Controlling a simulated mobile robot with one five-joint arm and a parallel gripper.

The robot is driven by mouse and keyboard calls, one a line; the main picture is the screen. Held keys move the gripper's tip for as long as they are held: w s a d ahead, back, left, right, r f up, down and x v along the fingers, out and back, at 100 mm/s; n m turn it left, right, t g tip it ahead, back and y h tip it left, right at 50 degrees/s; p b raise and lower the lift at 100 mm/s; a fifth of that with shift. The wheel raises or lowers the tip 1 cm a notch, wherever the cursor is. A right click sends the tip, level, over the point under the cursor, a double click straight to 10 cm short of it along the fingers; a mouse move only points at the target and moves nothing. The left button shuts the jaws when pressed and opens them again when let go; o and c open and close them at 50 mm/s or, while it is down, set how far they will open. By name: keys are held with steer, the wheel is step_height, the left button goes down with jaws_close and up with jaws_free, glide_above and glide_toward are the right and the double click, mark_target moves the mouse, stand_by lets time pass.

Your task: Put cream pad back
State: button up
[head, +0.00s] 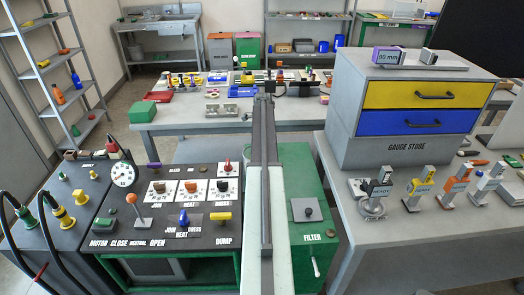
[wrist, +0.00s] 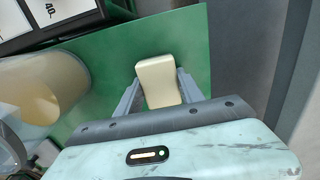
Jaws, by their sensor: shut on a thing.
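The cream pad (wrist: 158,83) shows in the wrist view as a pale rounded block. It sits between the two fingers of my gripper (wrist: 160,90), which is shut on it. Behind the pad is a flat green surface (wrist: 185,35); I cannot tell whether the pad touches it. In the head view my arm stretches forward from the bottom middle, and its far end (head: 264,100) is near the front of the back bench. The pad cannot be made out in the head view.
A cream translucent cylinder (wrist: 50,85) lies left of the pad. The control cart (head: 165,212) with levers and dials is left of my arm, and a green filter cabinet (head: 300,240) is right. A gauge store (head: 415,105) stands on the right table. The back bench (head: 225,118) holds several small items.

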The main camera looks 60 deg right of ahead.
steer(key=shift+f, duration=0.25)
steer(key=o, duration=1.2)
steer(key=shift+r, duration=0.1)
step_height(320, 180, up, 12)
steer(key=p, duration=1.2)
steer(key=shift+r, duration=0.25)
